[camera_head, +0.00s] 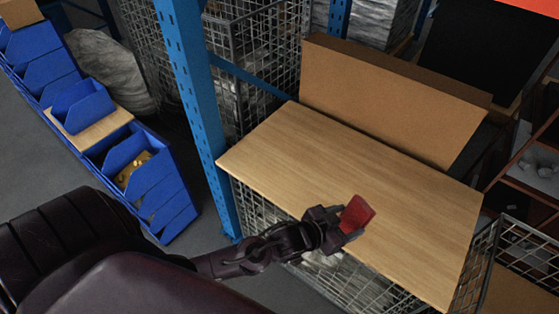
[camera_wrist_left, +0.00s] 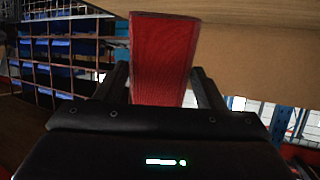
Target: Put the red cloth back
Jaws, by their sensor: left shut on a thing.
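The red cloth (camera_head: 356,213) looks like a stiff, folded red block. My left gripper (camera_head: 342,222) is shut on it, near the front edge of a wooden board (camera_head: 400,205) that lies on a wire cage. In the left wrist view the cloth (camera_wrist_left: 162,55) stands up between the two fingers of the gripper (camera_wrist_left: 162,90). Whether the cloth touches the board or is above it I cannot tell. My right gripper is not in view.
A large cardboard box (camera_head: 385,95) stands along the board's back edge. A blue rack post (camera_head: 195,100) rises at the board's left. Blue bins (camera_head: 145,170) stand further left, and a wire basket (camera_head: 500,265) is at the right. The board's top is clear.

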